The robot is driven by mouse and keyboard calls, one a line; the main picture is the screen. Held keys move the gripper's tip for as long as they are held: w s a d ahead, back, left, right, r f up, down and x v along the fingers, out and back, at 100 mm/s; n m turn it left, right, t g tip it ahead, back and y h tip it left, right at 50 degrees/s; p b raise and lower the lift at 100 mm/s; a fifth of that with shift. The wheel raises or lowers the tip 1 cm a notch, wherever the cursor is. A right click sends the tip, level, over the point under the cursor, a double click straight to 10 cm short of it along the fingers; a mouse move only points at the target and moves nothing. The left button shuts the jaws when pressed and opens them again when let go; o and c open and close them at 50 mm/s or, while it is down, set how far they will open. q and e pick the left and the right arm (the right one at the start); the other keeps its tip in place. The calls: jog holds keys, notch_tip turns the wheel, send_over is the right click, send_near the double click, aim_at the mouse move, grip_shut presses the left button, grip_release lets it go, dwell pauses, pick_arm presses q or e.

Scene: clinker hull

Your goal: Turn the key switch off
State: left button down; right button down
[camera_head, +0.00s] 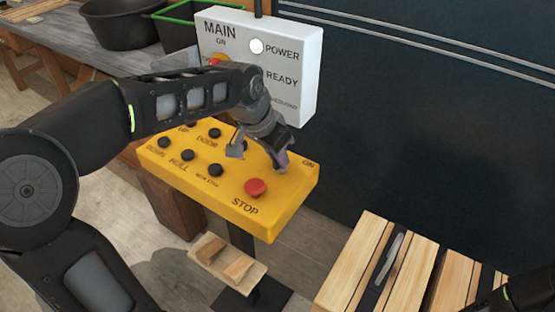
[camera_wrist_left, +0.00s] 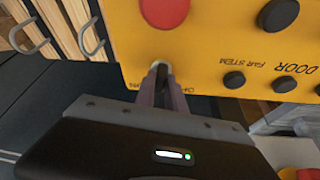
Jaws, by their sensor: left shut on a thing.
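The yellow control box (camera_head: 219,194) stands on a dark post, with several black buttons and a red STOP button (camera_head: 256,188) on its sloping top. My left gripper (camera_head: 281,164) reaches down over its far right corner, beside the "ON" label. The key's angle cannot be read. My right gripper is not in view; only a dark piece of my right arm shows at the lower right.
A white MAIN panel (camera_head: 304,60) with lamps stands behind the yellow box. A workbench (camera_head: 60,50) with a black tub (camera_head: 120,22) is at the upper left. A slatted wooden crate (camera_head: 355,265) is at the lower right. A dark hull wall fills the back right.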

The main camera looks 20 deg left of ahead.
pick_arm(q)
jog(key=n+y+b, duration=0.1)
jog(key=n, duration=0.1)
jog(key=n+b, duration=0.2)
jog(key=shift+d+f+n+y, duration=0.2)
jog(key=shift+n+y, duration=0.1)
jog(key=shift+y, duration=0.1)
jog(key=shift+d+r+n+y+b, duration=0.15)
jog(key=shift+n+y+b, duration=0.55)
jog(key=shift+n+b, duration=0.85)
jog(key=shift+r+n+p, duration=0.1)
jog(key=shift+n+p, duration=0.2)
jog(key=shift+n, duration=0.05)
jog(key=c, duration=1.4)
grip_release()
jog(key=v, duration=0.7)
jog(key=shift+s+r, duration=0.15)
jog(key=shift+r, duration=0.15)
